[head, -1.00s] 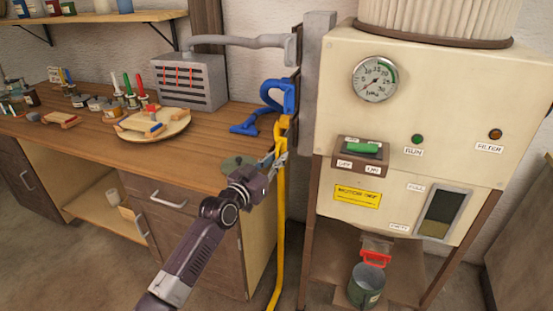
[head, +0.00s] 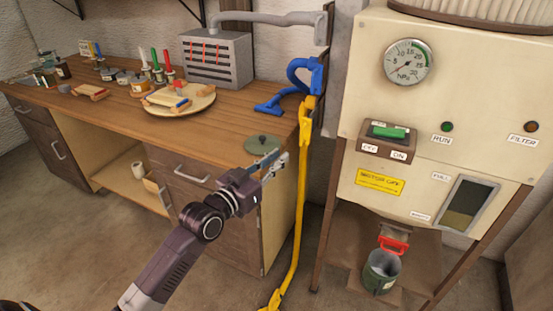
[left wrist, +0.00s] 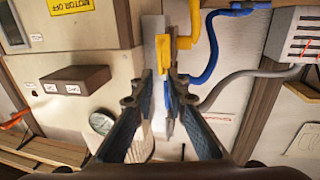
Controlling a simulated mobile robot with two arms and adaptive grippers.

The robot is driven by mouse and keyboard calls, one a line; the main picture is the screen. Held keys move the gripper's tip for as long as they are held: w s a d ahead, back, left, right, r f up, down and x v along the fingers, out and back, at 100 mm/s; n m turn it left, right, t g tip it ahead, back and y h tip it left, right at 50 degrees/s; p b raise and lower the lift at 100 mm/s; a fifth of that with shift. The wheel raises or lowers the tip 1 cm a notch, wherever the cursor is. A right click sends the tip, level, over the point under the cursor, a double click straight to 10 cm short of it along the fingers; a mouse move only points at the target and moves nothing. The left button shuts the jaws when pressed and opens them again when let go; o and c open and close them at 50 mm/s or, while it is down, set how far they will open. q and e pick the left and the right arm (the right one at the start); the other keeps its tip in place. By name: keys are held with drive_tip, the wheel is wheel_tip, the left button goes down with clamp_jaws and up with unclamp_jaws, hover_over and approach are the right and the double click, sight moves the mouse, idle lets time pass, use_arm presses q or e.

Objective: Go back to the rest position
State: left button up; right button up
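My left gripper (head: 279,166) is in front of the bench's right end, a little left of the hanging yellow hose (head: 300,190). In the left wrist view its two fingers (left wrist: 161,78) stand apart with no object held between them. Behind the gap are a grey post, the yellow hose end (left wrist: 182,42) and part of the blue hose (left wrist: 210,60). In the head view the blue hose (head: 268,108) loops over the bench corner beside the yellow hose's top. My right gripper is not in view.
The cream machine (head: 365,120) with gauge (head: 408,62) and green switch (head: 389,133) stands right. A green bucket (head: 381,272) sits below it. The wooden bench (head: 215,135) carries a grey slotted box (head: 217,58), a round board (head: 205,100) and a green disc (head: 262,144). Floor in front is clear.

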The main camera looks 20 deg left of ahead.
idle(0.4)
use_arm(q)
wheel_tip(320, 180, down, 22)
drive_tip(key=s+a+n+g+y, duration=0.2)
drive_tip(key=a+g, duration=0.1)
drive_tip(key=g, duration=0.1)
drive_tip(key=s+f+g+y, duration=0.1)
drive_tip(key=s+f, duration=0.3)
drive_tip(key=f, duration=0.3)
drive_tip(key=s+f+g, duration=0.2)
drive_tip(key=s+f, duration=0.2)
drive_tip(key=f, duration=0.4)
drive_tip(key=s+f+g+y, duration=0.1)
drive_tip(key=s+f, duration=0.4)
drive_tip(key=f, duration=0.2)
drive_tip(key=s+d+f+g, duration=0.1)
drive_tip(key=s+f+g, duration=0.1)
drive_tip(key=s+f, duration=0.7)
drive_tip(key=s+d+f+g, duration=0.1)
drive_tip(key=s+f+g, duration=0.2)
drive_tip(key=s+f, duration=0.6)
drive_tip(key=s+d+f+m+g, duration=0.1)
drive_tip(key=s+f, duration=0.1)
drive_tip(key=s, duration=0.9)
drive_tip(key=s+d+f+g, duration=0.2)
drive_tip(key=s, duration=0.9)
drive_tip(key=shift+s+m+g, duration=0.25)
drive_tip(key=shift+m+g, duration=0.05)
drive_tip(key=shift+m, duration=0.1)
